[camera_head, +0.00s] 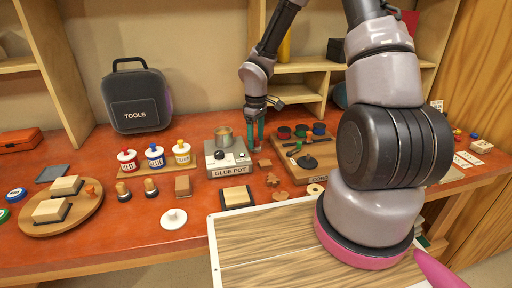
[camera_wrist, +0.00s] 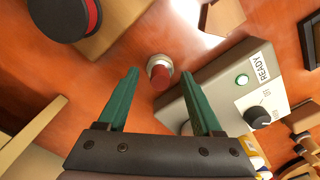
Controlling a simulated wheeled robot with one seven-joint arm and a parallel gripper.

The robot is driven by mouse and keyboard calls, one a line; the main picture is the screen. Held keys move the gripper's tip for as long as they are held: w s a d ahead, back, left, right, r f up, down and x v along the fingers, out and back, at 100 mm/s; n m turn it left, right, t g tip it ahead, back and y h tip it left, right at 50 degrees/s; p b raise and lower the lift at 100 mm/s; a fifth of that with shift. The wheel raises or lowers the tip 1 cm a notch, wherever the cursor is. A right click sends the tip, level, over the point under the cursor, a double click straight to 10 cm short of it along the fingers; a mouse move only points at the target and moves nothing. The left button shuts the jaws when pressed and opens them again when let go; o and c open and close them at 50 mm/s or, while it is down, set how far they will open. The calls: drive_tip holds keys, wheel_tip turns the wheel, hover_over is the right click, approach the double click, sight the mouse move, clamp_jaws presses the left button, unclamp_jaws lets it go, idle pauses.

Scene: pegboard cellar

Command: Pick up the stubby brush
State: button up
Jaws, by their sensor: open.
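My gripper (camera_head: 255,131) is open, with its teal fingers pointing down behind the glue pot and left of the brown board. In the wrist view my gripper (camera_wrist: 160,75) has its fingers apart, with nothing held. A short round piece with a dull red end and a pale collar (camera_wrist: 159,71) shows in the gap between the fingertips, on the bench. It may be the stubby brush, but I cannot tell for sure. In the head view I cannot make it out beside the fingers. Two short pieces with dark bands (camera_head: 122,191) (camera_head: 151,187) stand at the front left.
The glue pot (camera_head: 228,160) stands close to the fingers; its grey box (camera_wrist: 225,95) is by the right finger. A brown board with coloured discs (camera_head: 300,150) is at the right. Paint pots (camera_head: 155,157) and a tool case (camera_head: 137,100) stand left.

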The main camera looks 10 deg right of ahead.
sight(256, 138)
drive_tip(key=shift+f, duration=0.45)
drive_tip(key=shift+c, duration=0.4)
clamp_jaws()
wheel_tip(256, 138, up, 10)
drive_tip(key=shift+r, duration=0.1)
drive_tip(key=c, duration=0.6)
unclamp_jaws()
clamp_jaws()
